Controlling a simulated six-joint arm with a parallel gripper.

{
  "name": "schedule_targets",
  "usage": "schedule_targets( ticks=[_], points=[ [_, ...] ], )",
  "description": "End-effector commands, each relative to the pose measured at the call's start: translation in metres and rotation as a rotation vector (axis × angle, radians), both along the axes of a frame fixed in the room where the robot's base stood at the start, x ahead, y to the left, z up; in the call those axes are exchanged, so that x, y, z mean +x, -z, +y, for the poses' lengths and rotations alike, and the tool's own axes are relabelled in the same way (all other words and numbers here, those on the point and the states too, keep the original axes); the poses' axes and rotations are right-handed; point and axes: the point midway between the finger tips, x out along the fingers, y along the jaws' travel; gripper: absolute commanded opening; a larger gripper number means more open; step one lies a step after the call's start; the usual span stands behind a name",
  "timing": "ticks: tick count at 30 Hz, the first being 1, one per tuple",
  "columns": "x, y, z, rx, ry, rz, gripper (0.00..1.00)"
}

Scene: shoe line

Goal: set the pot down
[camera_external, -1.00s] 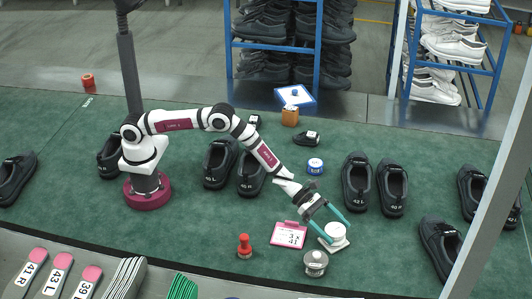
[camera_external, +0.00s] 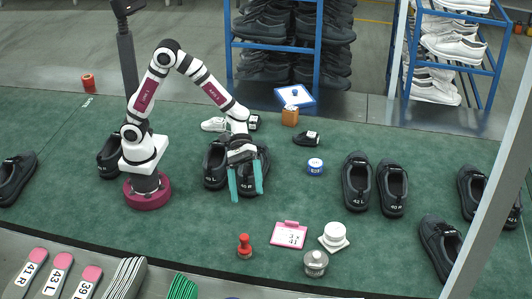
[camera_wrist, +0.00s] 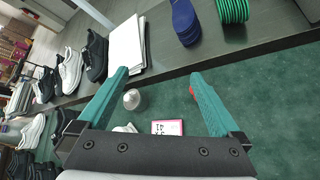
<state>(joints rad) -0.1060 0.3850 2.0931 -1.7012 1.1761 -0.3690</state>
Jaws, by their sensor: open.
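The white round pot (camera_external: 335,232) stands upright on a white square pad (camera_external: 344,246) right of the pink clipboard. A grey lidded jar (camera_external: 316,263) stands just in front of it and also shows in the wrist view (camera_wrist: 132,99). My gripper (camera_external: 247,190) hangs in front of the middle pair of black shoes, well left of the pot. Its teal fingers are spread and empty, also in the wrist view (camera_wrist: 158,77). There the pot is at most a white sliver (camera_wrist: 125,128) above my gripper's body.
The pink clipboard (camera_external: 289,235) and red stamp (camera_external: 244,246) lie between my gripper and the front edge. Black shoes (camera_external: 253,170) stand close behind my gripper. A blue-and-white tin (camera_external: 315,166) is farther right. Green mat is clear around the tin.

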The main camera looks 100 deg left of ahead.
Motion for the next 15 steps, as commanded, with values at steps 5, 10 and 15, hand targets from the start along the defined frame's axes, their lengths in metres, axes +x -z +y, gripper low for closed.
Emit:
schedule_targets(
  ticks=[5, 10, 15],
  points=[
    [-0.192, -0.012, 0.055, 0.598, 0.91, -0.344, 1.0],
    [-0.262, -0.008, 0.152, 1.007, 1.448, -0.411, 1.0],
    [-0.273, -0.011, 0.18, 1.115, 1.579, -0.397, 1.0]
  ],
)
